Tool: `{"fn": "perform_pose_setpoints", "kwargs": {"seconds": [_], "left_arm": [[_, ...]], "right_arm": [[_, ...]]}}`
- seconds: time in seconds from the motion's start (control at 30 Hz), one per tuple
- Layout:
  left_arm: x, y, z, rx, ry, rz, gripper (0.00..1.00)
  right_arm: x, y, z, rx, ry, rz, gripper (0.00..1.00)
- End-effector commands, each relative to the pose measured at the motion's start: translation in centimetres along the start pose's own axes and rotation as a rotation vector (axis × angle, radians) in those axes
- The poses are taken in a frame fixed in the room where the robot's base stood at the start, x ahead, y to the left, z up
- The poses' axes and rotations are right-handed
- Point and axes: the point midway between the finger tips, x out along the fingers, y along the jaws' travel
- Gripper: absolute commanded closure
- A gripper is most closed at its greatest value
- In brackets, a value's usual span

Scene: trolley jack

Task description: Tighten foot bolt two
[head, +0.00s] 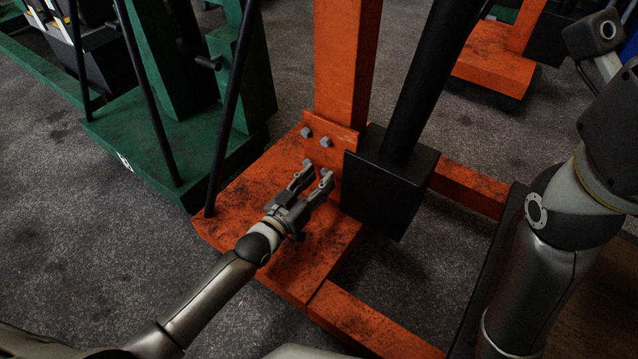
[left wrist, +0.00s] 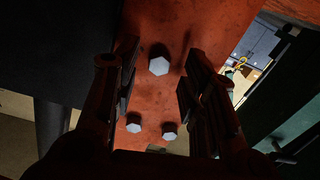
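Several grey hex bolts sit on the orange foot plate at the base of the orange post (head: 345,65). Two upper bolts (head: 306,132) (head: 325,142) show clear in the head view; the lower ones are close to my fingertips. No number shows, so I cannot tell which is bolt two. My left gripper (head: 314,172) is open and points at the lower bolts. In the left wrist view one bolt head (left wrist: 158,66) lies between the open fingers, apart from both.
A black block (head: 390,185) with a slanted black bar stands just right of the bolts. Orange base beams (head: 365,322) run along the floor. A green machine (head: 130,140) stands at left, with a thin black rod (head: 232,100) near my left arm.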

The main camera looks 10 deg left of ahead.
Motion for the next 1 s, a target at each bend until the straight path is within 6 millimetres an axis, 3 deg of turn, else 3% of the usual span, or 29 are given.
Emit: {"fn": "perform_pose_setpoints", "kwargs": {"seconds": [0.43,0.73,1.0], "left_arm": [[0.95,0.04,-0.03,0.000,-0.001,0.000,0.62],[0.94,0.04,-0.04,0.000,-0.001,0.000,1.00],[0.93,0.05,-0.13,0.017,-0.001,0.000,1.00]], "right_arm": [[0.33,-0.13,-0.41,-0.002,0.016,-0.006,1.00],[0.32,-0.14,-0.42,-0.002,0.017,-0.006,1.00],[0.59,-0.09,-0.42,-0.001,0.020,-0.005,1.00]]}}
